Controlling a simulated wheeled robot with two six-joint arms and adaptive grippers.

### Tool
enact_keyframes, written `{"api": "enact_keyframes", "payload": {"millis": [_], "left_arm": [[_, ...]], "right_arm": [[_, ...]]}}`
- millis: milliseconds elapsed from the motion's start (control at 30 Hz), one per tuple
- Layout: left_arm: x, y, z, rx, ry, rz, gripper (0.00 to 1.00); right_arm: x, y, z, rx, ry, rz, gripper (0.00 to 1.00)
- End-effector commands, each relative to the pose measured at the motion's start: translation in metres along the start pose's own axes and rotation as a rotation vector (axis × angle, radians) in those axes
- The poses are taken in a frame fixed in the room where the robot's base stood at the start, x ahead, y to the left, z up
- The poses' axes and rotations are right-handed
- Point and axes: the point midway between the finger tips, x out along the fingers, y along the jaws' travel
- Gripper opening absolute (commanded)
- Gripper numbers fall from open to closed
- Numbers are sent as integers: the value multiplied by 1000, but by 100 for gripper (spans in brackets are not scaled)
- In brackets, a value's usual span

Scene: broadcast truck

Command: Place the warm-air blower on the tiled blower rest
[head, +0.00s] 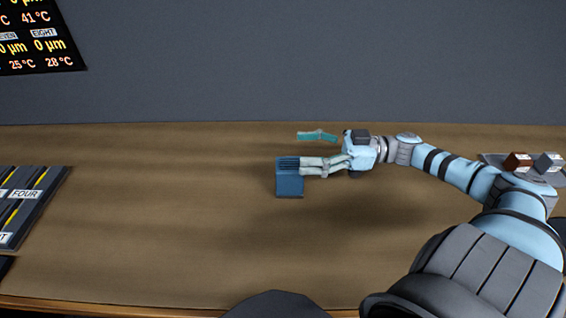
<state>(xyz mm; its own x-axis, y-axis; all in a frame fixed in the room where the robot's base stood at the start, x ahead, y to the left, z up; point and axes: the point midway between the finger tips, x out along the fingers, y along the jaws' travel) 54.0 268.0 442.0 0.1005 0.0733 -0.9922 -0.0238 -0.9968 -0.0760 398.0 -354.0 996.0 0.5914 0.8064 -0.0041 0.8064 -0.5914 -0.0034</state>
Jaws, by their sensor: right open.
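A blue box with dark slots across its top, which looks like the warm-air blower (289,187), stands on the brown table near the middle. My right gripper (312,167) is open, with its fingers pointing left at the upper right side of the blue box. The fingertips overlap the box's edge in this view; I cannot tell whether they touch it. I cannot clearly make out a tiled blower rest. My left gripper is not in view.
A small teal object (317,135) lies behind the gripper. A grey tray (490,158) with a brown block (517,161) and a grey block is at the right, partly behind my arm. A dark labelled rack (40,190) is at the left. The table between rack and box is clear.

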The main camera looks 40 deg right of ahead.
Motion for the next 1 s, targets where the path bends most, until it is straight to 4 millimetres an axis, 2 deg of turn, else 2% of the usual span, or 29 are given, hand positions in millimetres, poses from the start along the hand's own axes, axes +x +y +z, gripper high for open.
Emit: {"api": "enact_keyframes", "payload": {"millis": [33, 167, 233, 367, 567, 800, 867, 1000], "left_arm": [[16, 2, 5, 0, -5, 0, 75], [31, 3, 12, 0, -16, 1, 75], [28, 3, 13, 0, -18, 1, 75], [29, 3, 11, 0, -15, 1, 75], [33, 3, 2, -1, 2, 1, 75], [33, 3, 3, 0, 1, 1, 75], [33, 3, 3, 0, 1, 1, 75], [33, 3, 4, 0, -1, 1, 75]], "right_arm": [[2, 1, 23, 0, 7, 3, 70], [4, 1, 57, 1, 7, -2, 70], [20, 0, 50, -2, 9, -7, 70], [36, 0, 49, -2, 7, -5, 70], [71, 0, 48, -2, 7, -2, 70], [77, 0, 48, 1, 2, 0, 70], [77, 0, 48, 0, 2, 0, 62], [77, 0, 48, 0, 2, 0, 40]]}}
